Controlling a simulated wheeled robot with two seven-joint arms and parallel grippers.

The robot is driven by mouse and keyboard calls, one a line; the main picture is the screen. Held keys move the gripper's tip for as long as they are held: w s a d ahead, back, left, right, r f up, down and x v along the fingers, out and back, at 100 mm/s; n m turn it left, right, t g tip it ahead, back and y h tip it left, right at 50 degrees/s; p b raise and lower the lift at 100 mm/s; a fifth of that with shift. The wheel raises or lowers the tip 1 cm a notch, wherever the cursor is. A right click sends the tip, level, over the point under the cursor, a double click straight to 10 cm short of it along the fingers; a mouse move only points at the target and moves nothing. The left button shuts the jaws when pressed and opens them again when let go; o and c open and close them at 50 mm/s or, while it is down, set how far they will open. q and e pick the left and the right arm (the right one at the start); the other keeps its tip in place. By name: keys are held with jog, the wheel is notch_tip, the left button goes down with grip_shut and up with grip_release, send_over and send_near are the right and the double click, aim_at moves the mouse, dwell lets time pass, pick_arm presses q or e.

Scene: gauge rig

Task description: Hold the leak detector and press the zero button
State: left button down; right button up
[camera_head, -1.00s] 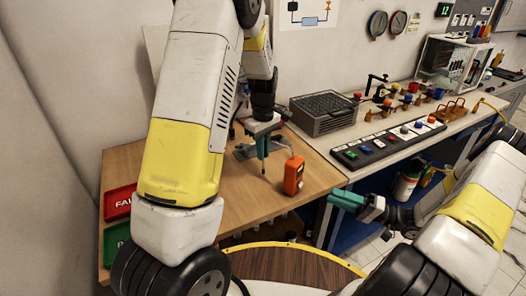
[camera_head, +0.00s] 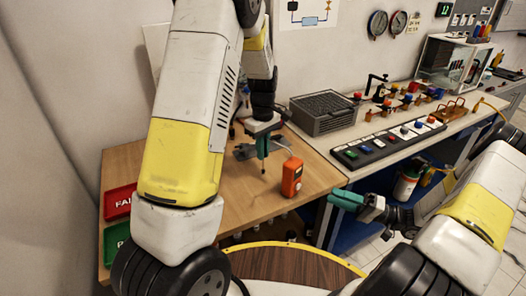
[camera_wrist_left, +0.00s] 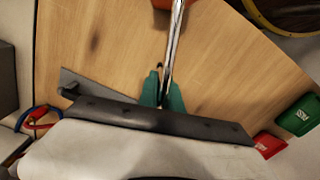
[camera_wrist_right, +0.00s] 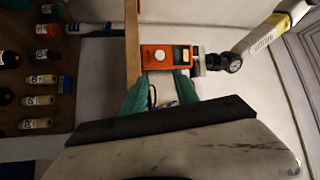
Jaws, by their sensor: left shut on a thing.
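In the left wrist view, the stem runs from the orange body (camera_wrist_left: 178,3) to between the teal fingers (camera_wrist_left: 163,92). In the right wrist view, the detector's face (camera_wrist_right: 168,57) shows a round white button (camera_wrist_right: 160,54) beside a small screen (camera_wrist_right: 182,55). My right gripper (camera_wrist_right: 160,88) is open and empty, apart from the detector; it also shows in the head view (camera_head: 347,198).
The wooden table (camera_head: 225,205) lies below the detector. A red tray (camera_head: 119,201) and a green tray (camera_head: 115,238) are at its left edge. A dark grey box (camera_head: 325,114) and a button panel (camera_head: 385,146) stand on the bench at right.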

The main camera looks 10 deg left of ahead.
jog(key=shift+c, duration=0.3)
grip_shut()
dwell(1.6)
